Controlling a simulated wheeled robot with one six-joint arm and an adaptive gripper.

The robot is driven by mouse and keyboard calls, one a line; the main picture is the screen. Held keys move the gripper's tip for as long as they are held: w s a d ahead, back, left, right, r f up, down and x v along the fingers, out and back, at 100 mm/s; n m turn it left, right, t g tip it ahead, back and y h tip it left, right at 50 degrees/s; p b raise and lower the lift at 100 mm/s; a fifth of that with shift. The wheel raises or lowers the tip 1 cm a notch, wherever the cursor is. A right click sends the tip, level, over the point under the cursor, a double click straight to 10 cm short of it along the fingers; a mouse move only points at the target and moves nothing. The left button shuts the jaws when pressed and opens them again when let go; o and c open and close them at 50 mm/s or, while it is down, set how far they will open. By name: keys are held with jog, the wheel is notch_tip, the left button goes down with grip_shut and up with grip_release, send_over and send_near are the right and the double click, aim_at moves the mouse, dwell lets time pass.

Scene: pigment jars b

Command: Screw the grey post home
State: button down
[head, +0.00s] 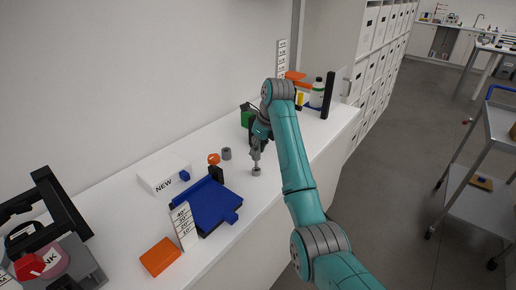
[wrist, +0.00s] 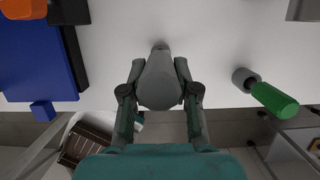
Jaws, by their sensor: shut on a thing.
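My gripper (head: 256,154) points down over the white bench and is shut on the grey post (wrist: 159,82). In the wrist view, the post sits between the two fingers (wrist: 160,70) and looks broad and tapered. In the head view, a short grey round base (head: 256,172) stands on the bench right below the fingers. The post looks upright above it. The join between post and base is too small to see, so I cannot tell how deep any thread is seated.
Left of my gripper are a grey cylinder (head: 226,154), an orange knob (head: 213,158), a blue tray (head: 208,207) and a white box marked NEW (head: 163,173). A green-handled thing (wrist: 274,100) lies at right in the wrist view. A black upright (head: 328,95) stands behind.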

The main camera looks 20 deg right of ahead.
jog(key=shift+f, duration=0.7)
jog(key=c, duration=1.1)
grip_release()
jog(key=n, duration=0.3)
jog(key=shift+w+d+g+y, duration=0.15)
jog(key=shift+g+y, duration=0.15)
jog(key=shift+g, duration=0.1)
jog(key=n, duration=0.3)
jog(key=shift+w+n+g+y, duration=0.1)
jog(key=shift+n+g+y, duration=0.2)
jog(key=shift+n+g, duration=0.1)
jog(key=n+g, duration=0.1)
jog(key=n, duration=0.4)
jog(key=shift+w+n+g, duration=0.15)
jog(key=shift+n+g, duration=0.25)
grip_shut()
